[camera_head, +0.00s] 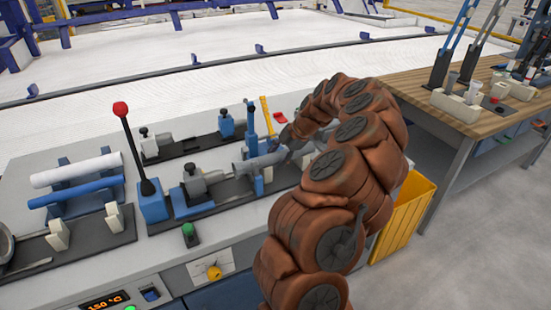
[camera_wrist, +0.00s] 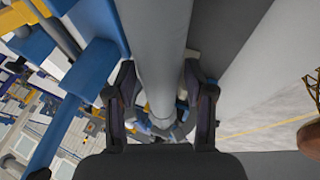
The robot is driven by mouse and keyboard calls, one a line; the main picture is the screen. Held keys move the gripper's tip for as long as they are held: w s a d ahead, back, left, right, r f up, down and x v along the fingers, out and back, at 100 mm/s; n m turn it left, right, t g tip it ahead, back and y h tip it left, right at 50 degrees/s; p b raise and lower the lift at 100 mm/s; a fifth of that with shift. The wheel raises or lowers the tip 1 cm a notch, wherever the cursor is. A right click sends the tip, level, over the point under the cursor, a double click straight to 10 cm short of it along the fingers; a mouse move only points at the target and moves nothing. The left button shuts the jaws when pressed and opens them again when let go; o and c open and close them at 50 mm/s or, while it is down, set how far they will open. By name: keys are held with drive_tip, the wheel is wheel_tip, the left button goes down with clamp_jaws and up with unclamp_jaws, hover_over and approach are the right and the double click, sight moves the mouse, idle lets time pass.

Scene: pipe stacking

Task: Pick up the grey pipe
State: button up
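The grey pipe (camera_head: 262,162) lies in the fixture on the grey workbench, left of my arm in the head view. In the wrist view the grey pipe (camera_wrist: 158,45) runs from the top edge down between my fingers. My gripper (camera_wrist: 160,88) is open, with one finger on each side of the pipe and a narrow gap visible beside it. In the head view my gripper (camera_head: 287,142) is small and partly hidden by my arm, at the pipe's right end. I cannot tell whether the fingers touch the pipe.
A white pipe (camera_head: 78,170) and a blue pipe (camera_head: 76,191) lie on a rack at the left. A lever with a red knob (camera_head: 121,109) stands upright beside the fixture. A yellow bin (camera_head: 408,215) and a wooden table (camera_head: 440,115) are at the right.

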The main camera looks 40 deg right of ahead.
drive_tip(key=c, duration=0.9)
